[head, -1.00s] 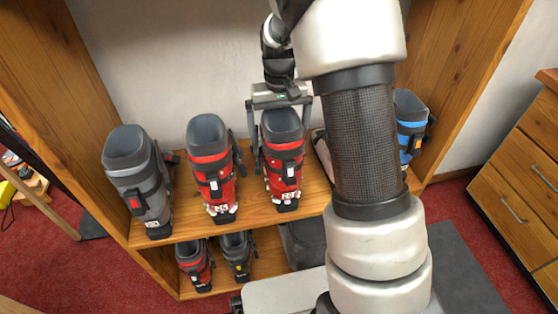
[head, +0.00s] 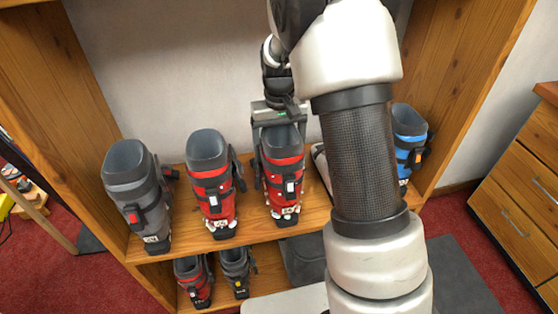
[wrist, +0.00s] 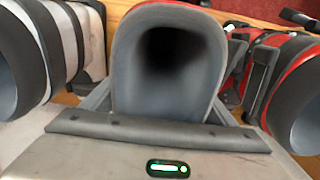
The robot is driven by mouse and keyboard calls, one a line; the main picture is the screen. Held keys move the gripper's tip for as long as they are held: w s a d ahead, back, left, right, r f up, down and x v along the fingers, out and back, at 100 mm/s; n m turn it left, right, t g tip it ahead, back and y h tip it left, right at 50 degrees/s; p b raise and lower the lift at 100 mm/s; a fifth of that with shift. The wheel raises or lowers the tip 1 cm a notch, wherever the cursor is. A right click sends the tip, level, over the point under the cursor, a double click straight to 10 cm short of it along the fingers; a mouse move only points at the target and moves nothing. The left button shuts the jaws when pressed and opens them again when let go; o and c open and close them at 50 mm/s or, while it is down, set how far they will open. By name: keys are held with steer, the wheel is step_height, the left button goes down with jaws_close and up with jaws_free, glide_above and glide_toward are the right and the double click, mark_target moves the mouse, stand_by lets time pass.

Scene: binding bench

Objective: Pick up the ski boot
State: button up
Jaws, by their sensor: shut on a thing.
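A red ski boot with a dark grey cuff (head: 283,178) stands upright on the upper shelf, third from the left. My gripper (head: 279,125) is at the top of this boot, shut on its cuff from above. In the wrist view the grey cuff opening of the boot (wrist: 168,70) fills the middle, close against my gripper's dark pad. Both fingertips are mostly hidden there. In the head view the boot's sole appears at the shelf surface; I cannot tell whether it touches.
Another red boot (head: 211,185) and a grey boot (head: 137,195) stand to the left on the shelf (head: 250,238). A blue boot (head: 408,142) stands at the right, partly behind my arm. Smaller boots (head: 194,280) are on the lower shelf. Drawers (head: 515,185) stand at far right.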

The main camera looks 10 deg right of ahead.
mark_target(279, 127)
steer(key=shift+r, duration=0.25)
steer(key=shift+s+r+p, duration=0.1)
steer(key=shift+r+p, duration=0.3)
steer(key=shift+r, duration=0.15)
steer(key=shift+r+p, duration=0.9)
steer(key=shift+r, duration=2)
steer(key=shift+s+f, duration=0.1)
steer(key=shift+s, duration=0.25)
steer(key=s+r+p, duration=0.2)
steer(key=s+p, duration=0.2)
steer(key=s, duration=1.5)
steer(key=shift+r, duration=0.2)
steer(key=shift+s, duration=0.1)
